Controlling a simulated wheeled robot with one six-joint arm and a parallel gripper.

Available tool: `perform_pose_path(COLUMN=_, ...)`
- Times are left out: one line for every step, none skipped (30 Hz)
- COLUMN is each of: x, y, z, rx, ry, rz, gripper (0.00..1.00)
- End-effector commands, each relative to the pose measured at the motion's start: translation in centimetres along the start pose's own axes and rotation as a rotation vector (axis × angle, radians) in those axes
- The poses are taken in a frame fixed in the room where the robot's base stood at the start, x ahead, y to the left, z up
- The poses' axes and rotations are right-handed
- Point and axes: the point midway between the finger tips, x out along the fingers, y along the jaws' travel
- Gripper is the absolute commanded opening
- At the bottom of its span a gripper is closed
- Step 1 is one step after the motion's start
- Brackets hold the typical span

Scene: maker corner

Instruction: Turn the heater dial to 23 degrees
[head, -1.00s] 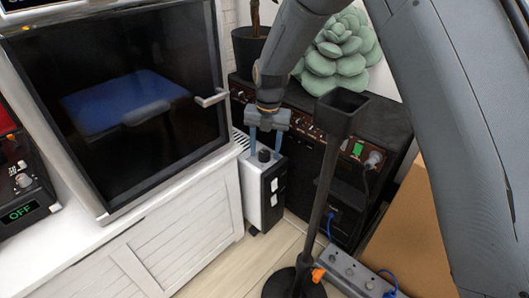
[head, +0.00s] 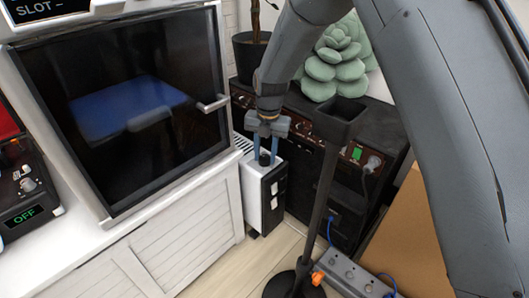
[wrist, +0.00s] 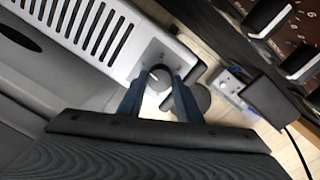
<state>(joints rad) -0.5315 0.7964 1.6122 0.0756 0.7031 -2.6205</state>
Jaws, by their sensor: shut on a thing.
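The heater (head: 252,198) is a white box with a black front panel, standing on the floor beside the white cabinet. Its black dial (head: 264,159) sits on the top face. In the wrist view the dial (wrist: 156,80) shows a pale pointer mark, and the slotted top of the heater (wrist: 72,24) runs to the upper left. My gripper (head: 265,156) points down from above, with its two blue fingers on either side of the dial. In the wrist view my gripper (wrist: 160,76) is shut on the dial. I cannot read any degree marks.
A black stand (head: 318,215) rises just right of the heater. Behind it are a black amplifier (head: 312,130) and a green succulent (head: 338,62). A grey power strip (head: 350,274) lies on the floor. The dark-doored appliance (head: 130,110) is at left.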

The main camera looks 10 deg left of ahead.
Motion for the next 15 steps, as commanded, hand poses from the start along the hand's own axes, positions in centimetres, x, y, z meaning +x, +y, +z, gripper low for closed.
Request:
perform_pose_path(x=-0.27, y=0.02, z=-0.09, rx=0.029, ry=-0.001, rz=0.000, gripper=0.09)
perform_pose_path(x=-0.29, y=0.03, z=-0.10, rx=0.050, ry=-0.003, rz=0.000, gripper=0.09)
perform_pose_path(x=-0.29, y=0.03, z=-0.11, rx=0.080, ry=-0.005, rz=0.000, gripper=0.09)
perform_pose_path(x=-0.30, y=0.04, z=-0.12, rx=0.105, ry=-0.006, rz=0.000, gripper=0.09)
perform_pose_path(x=-0.32, y=0.04, z=-0.13, rx=0.131, ry=-0.008, rz=0.000, gripper=0.09)
perform_pose_path(x=-0.35, y=0.05, z=-0.15, rx=0.166, ry=-0.010, rz=0.000, gripper=0.09)
perform_pose_path(x=-0.35, y=0.05, z=-0.17, rx=0.194, ry=-0.011, rz=-0.001, gripper=0.09)
perform_pose_path(x=-0.33, y=0.05, z=-0.18, rx=0.222, ry=-0.013, rz=-0.001, gripper=0.09)
perform_pose_path(x=-0.32, y=0.06, z=-0.18, rx=0.260, ry=-0.015, rz=-0.001, gripper=0.09)
perform_pose_path(x=-0.34, y=0.08, z=-0.17, rx=0.288, ry=-0.017, rz=0.000, gripper=0.09)
perform_pose_path(x=-0.35, y=0.10, z=-0.17, rx=0.317, ry=-0.019, rz=0.000, gripper=0.09)
perform_pose_path(x=-0.34, y=0.11, z=-0.17, rx=0.355, ry=-0.021, rz=0.000, gripper=0.09)
perform_pose_path(x=-0.32, y=0.12, z=-0.18, rx=0.384, ry=-0.022, rz=0.000, gripper=0.09)
perform_pose_path(x=-0.31, y=0.14, z=-0.17, rx=0.413, ry=-0.024, rz=0.000, gripper=0.09)
perform_pose_path(x=-0.33, y=0.17, z=-0.15, rx=0.451, ry=-0.027, rz=0.001, gripper=0.09)
